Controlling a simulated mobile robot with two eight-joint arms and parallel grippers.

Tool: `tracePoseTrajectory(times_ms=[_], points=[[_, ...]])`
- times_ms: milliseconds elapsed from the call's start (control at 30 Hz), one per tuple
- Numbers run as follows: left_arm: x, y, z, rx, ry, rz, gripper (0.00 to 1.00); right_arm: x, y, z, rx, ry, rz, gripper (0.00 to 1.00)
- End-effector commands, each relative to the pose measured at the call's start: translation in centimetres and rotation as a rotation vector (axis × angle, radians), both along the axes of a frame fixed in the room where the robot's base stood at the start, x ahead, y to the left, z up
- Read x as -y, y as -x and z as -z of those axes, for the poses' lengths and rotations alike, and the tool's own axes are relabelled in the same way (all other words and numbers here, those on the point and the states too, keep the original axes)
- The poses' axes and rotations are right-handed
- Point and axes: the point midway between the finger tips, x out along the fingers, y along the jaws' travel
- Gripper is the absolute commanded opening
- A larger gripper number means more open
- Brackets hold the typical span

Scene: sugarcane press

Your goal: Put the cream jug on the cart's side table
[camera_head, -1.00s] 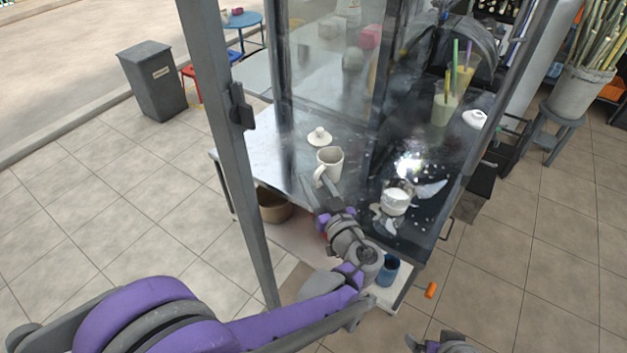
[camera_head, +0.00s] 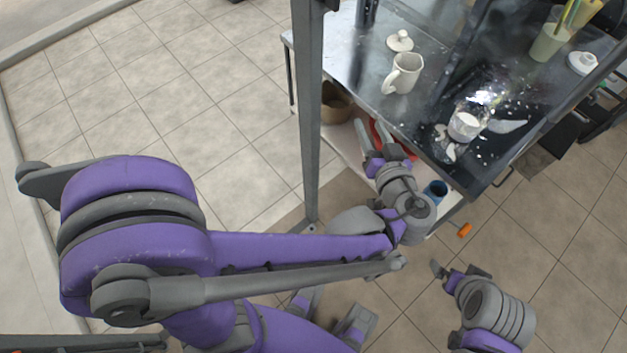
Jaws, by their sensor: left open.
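The cream jug (camera_head: 403,74), white with a handle on its left side, stands upright on the cart's metal top (camera_head: 352,58), near the front edge. A white lid (camera_head: 400,41) lies just behind it. My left gripper (camera_head: 375,130) is open and empty, its fingers apart. In the picture it is below the jug and clear of it, by the cart's front edge and over the lower shelf. My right gripper (camera_head: 458,269) is at the lower right, away from the cart top. Its fingers look apart with nothing between them. I cannot tell which part of the top is the side table.
A small white-filled cup (camera_head: 466,125) stands among white splashes to the jug's right. A grey post (camera_head: 307,120) rises left of my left gripper. A brown pot (camera_head: 335,105) and a blue cup (camera_head: 435,191) are low on the cart. Tall cups stand at back right.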

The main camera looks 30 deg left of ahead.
Motion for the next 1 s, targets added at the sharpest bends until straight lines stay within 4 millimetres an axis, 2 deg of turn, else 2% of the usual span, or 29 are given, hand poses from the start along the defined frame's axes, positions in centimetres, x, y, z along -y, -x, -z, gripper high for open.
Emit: tracePoseTrajectory(times_ms=[33, 100, 200, 267, 400, 533, 700, 1000], points=[[-2.7, 1.0, 1.1, -0.116, 0.012, -0.021, 0.48, 0.0, 0.0, 0.0, 0.000, 0.000, 0.000, 1.00], [-5.7, 2.9, 3.3, -0.307, 0.049, -0.018, 0.48, 0.0, 0.0, 0.0, 0.000, 0.000, 0.000, 1.00], [-8.6, 6.7, 6.2, -0.555, 0.142, 0.036, 0.48, 0.0, 0.0, 0.0, 0.000, 0.000, 0.000, 1.00], [-9.4, 9.1, 7.6, -0.667, 0.212, 0.092, 0.48, 0.0, 0.0, 0.0, 0.000, 0.000, 0.000, 1.00], [-9.1, 13.6, 9.5, -0.799, 0.369, 0.259, 0.48, 0.0, 0.0, 0.0, 0.000, 0.000, 0.000, 1.00], [-7.9, 15.7, 9.8, -0.808, 0.463, 0.388, 0.48, 0.0, 0.0, 0.0, 0.000, 0.000, 0.000, 1.00], [-7.0, 16.5, 9.7, -0.786, 0.509, 0.469, 0.48, 0.0, 0.0, 0.0, 0.000, 0.000, 0.000, 1.00], [-6.8, 16.5, 9.7, -0.784, 0.511, 0.480, 0.48, 0.0, 0.0, 0.0, 0.000, 0.000, 0.000, 1.00]])
